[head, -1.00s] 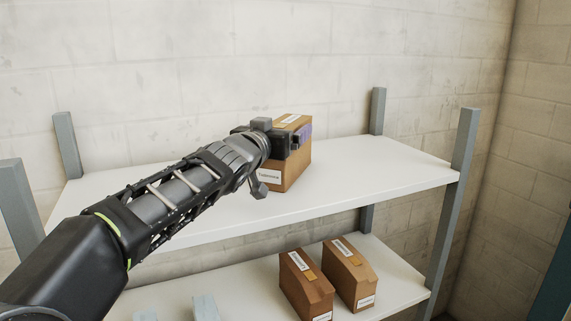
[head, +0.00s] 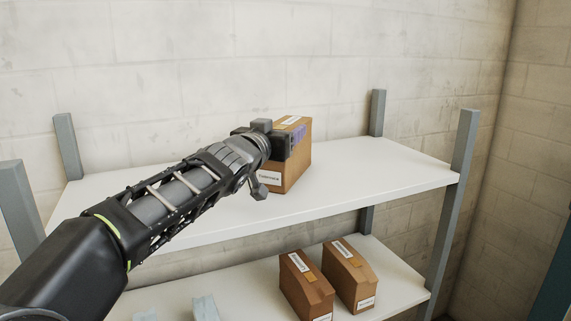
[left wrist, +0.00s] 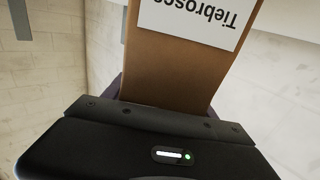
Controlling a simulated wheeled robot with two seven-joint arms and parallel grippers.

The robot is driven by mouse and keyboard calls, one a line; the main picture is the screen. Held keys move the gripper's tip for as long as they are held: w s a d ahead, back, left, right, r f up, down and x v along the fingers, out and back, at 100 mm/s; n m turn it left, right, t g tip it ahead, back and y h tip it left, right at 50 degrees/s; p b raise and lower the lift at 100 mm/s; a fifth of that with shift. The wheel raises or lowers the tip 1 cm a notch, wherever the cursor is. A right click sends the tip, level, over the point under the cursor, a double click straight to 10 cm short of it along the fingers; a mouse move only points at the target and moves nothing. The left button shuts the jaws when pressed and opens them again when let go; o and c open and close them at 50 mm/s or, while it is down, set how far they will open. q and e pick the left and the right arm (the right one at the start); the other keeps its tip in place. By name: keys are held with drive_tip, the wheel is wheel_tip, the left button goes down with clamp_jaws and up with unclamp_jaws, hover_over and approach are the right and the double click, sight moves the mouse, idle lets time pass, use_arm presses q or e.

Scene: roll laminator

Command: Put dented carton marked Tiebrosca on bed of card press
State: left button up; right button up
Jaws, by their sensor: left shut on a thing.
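A brown carton (head: 297,165) with white labels stands upright on the upper white shelf (head: 375,170). In the left wrist view the carton (left wrist: 170,75) fills the space past my gripper, and its label (left wrist: 195,18) reads "Tiebrosca", cut off at the frame edge. My left gripper (head: 295,142) is shut on the carton's upper part, with purple finger pads at its sides. I cannot make out a dent. The carton's far side and part of its front are hidden by the gripper. The card press is not in view. My right gripper is not in view.
Two other brown cartons, one on the left (head: 305,285) and one on the right (head: 350,275), stand on the lower shelf (head: 240,275). Pale blue items (head: 204,308) sit at its front. Grey posts (head: 457,180) frame the shelves. The upper shelf is clear on both sides of the carton.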

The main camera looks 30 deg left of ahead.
use_arm(q)
clamp_jaws()
idle(0.4)
drive_tip(key=shift+r, duration=0.15)
wheel_tip(320, 180, up, 7)
drive_tip(key=p, duration=0.4)
drive_tip(key=s+d+b, duration=1)
drive_tip(key=s+d, duration=0.1)
drive_tip(key=d, duration=0.5)
drive_tip(key=shift+s+d, duration=0.2)
drive_tip(key=shift+d, duration=0.05)
